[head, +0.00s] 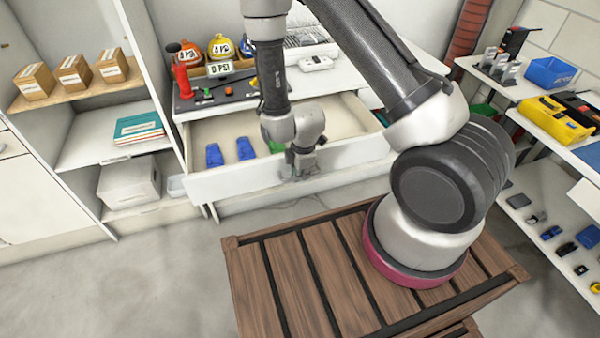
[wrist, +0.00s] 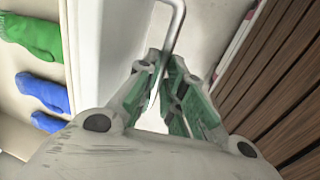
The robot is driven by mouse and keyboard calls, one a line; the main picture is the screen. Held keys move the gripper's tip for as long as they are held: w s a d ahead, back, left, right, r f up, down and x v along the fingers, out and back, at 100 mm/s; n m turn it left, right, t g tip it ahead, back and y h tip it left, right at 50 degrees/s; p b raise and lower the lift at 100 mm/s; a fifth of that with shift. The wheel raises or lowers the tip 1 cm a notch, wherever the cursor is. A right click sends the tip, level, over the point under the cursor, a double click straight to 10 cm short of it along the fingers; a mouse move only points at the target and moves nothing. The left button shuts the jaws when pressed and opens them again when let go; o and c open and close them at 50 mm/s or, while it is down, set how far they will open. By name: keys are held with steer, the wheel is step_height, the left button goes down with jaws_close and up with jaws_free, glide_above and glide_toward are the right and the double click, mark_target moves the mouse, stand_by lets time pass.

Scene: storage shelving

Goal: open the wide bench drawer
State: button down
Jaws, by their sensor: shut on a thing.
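The wide bench drawer (head: 235,182) is white and stands pulled out from under the bench top in the head view. Blue gloves and green gloves lie inside it. My gripper (head: 302,172) is at the middle of the drawer's front. In the wrist view my gripper (wrist: 172,75) has its green-padded fingers closed around the metal bar handle (wrist: 176,22). The drawer's front panel (wrist: 112,50) also shows there, with a green glove (wrist: 30,35) and a blue glove (wrist: 42,92) behind it. The handle's lower part is hidden between the fingers.
My slatted wooden base deck lies close in front of the drawer. An open shelf unit with cardboard boxes (head: 75,72) stands at the left. A rack with a yellow case (head: 555,118) and a blue bin (head: 550,72) stands at the right. Bare floor (head: 180,275) shows at lower left.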

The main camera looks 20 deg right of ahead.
stand_by(0.3)
steer(key=c, duration=1.5)
jaws_free()
steer(key=shift+r, duration=0.1)
